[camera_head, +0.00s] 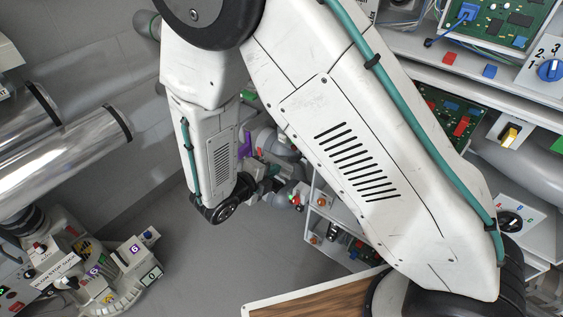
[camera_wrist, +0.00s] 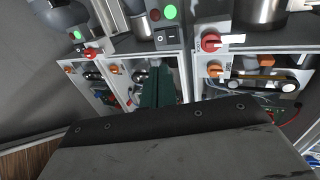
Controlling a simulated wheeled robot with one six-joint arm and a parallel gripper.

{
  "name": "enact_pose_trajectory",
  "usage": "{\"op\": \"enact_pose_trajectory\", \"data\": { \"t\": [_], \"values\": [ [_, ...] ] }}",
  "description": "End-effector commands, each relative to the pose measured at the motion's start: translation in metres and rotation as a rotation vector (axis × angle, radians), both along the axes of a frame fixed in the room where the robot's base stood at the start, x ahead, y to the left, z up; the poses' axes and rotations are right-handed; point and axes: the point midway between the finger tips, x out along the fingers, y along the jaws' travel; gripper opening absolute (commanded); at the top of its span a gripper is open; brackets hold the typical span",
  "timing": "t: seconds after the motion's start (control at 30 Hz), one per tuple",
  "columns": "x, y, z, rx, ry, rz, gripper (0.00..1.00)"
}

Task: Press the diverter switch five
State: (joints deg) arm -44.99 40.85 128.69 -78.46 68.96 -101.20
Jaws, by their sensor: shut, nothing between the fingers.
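I cannot pick out diverter switch five with certainty. At the lower left of the head view stands a cluster of small pale switch boxes (camera_head: 125,268) with purple number labels. My gripper (camera_wrist: 156,88) shows in the wrist view as dark green fingers, shut and empty, in front of pale cabinets. In the head view my arm hangs down the middle and its end is partly hidden among equipment, well to the right of the switch cluster.
Pale cabinets with orange knobs (camera_wrist: 116,69) and a red rotary handle (camera_wrist: 211,42) face the wrist camera. A blue rotary knob (camera_head: 550,70) is at the upper right. Shiny metal pipes (camera_head: 70,160) run at the left. Grey floor (camera_head: 215,255) is open between the equipment.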

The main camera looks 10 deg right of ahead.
Motion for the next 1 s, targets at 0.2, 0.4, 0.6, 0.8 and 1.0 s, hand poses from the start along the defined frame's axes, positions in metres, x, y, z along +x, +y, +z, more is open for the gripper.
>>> {"op": "enact_pose_trajectory", "data": {
  "t": [0.2, 0.4, 0.6, 0.8, 1.0],
  "values": [
    [0.0, 0.0, 0.0, 0.001, 0.0, 0.0, 0.0],
    [0.007, -0.01, -0.006, 0.001, 0.0, -0.002, 0.0],
    [0.029, -0.039, -0.021, 0.0, 0.001, -0.005, 0.0],
    [0.053, -0.07, -0.037, 0.001, 0.001, -0.005, 0.0],
    [0.071, -0.092, -0.049, 0.002, 0.0, -0.002, 0.0]
  ]
}}
